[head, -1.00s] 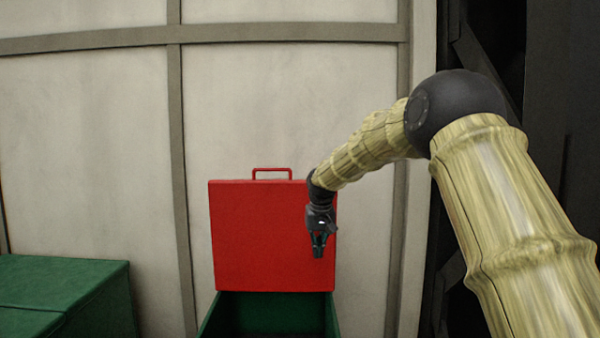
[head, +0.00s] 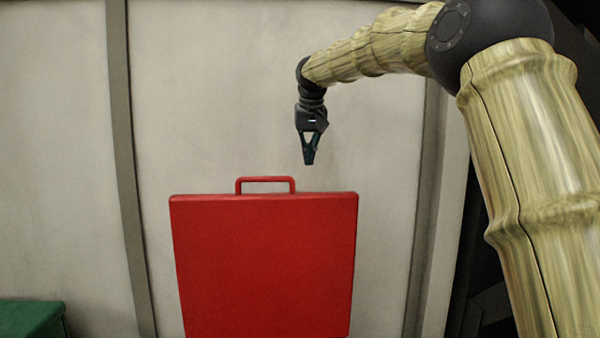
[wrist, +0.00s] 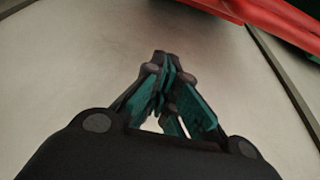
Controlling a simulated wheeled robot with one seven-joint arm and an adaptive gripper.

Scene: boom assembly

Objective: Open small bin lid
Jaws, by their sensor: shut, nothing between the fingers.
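The red bin lid (head: 265,265) stands upright in the head view, with its broad face toward me. Its red handle (head: 265,180) sticks up from the top edge. The bin's green body is out of the picture below the lid now. My gripper (head: 309,160) is shut and empty, pointing down a little above the lid's top edge and to the right of the handle, apart from both. In the wrist view my gripper's fingers (wrist: 165,65) meet at the tips. Part of the red lid (wrist: 265,20) shows at that view's upper right.
A pale panelled wall (head: 200,100) with dark vertical ribs stands behind the lid. A green box (head: 30,317) is at the lower left. Dark structure lies at the far right. The space around my gripper is free.

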